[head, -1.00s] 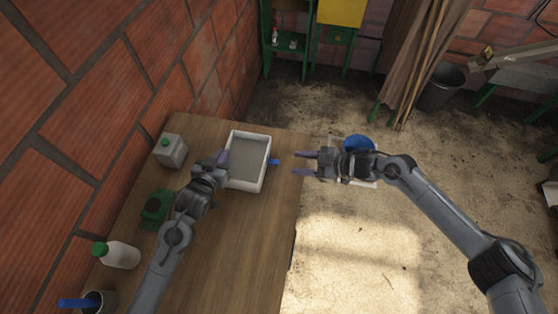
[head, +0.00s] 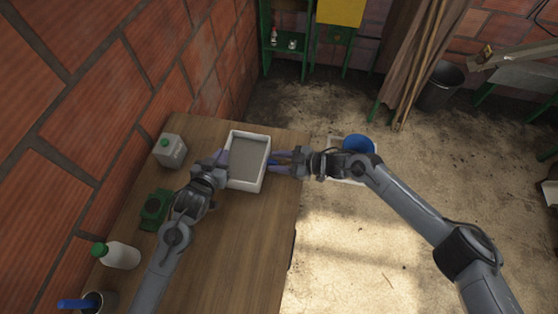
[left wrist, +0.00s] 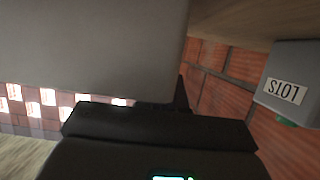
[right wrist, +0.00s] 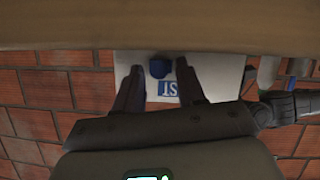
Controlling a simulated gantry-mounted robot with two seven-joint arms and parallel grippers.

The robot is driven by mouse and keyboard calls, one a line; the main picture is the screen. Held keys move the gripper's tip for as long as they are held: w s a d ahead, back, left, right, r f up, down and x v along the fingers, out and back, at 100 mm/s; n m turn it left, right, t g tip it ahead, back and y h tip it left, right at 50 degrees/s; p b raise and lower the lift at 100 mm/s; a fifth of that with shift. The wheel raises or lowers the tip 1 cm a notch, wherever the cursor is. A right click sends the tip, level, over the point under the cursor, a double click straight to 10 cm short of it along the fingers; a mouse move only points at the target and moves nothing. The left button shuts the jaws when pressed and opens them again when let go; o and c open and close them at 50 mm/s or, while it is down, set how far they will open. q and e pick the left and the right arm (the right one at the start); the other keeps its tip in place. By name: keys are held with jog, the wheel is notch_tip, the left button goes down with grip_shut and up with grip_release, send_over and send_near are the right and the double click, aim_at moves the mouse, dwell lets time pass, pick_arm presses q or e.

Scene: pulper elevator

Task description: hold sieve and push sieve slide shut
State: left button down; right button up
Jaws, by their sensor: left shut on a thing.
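The sieve is a white rectangular box with a grey inside; its rim (head: 266,165) shows near the table's far right corner. My left gripper (head: 220,157) is shut on the sieve's left wall. In the left wrist view a large blurred grey surface fills the upper left, close to the camera. My right gripper (right wrist: 160,82) is open, with a finger on either side of the handle. I cannot tell whether the fingers touch the sieve.
On the wooden table (head: 240,240) stand a grey canister (head: 170,151), a green object (head: 155,209), a white bottle with green cap (head: 121,255) and a cup (head: 97,302). A brick wall runs along the left. A blue bucket (head: 359,145) is beyond the table, behind my right arm.

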grip_shut()
jog(key=shift+s+a, duration=0.2)
jog(key=shift+s, duration=0.7)
jog(key=shift+s+a, duration=0.15)
jog(key=shift+s, duration=0.7)
jog(key=shift+s+a, duration=0.2)
jog(key=shift+s, duration=0.7)
jog(key=shift+o, duration=0.9)
grip_release()
jog(key=shift+d, duration=0.1)
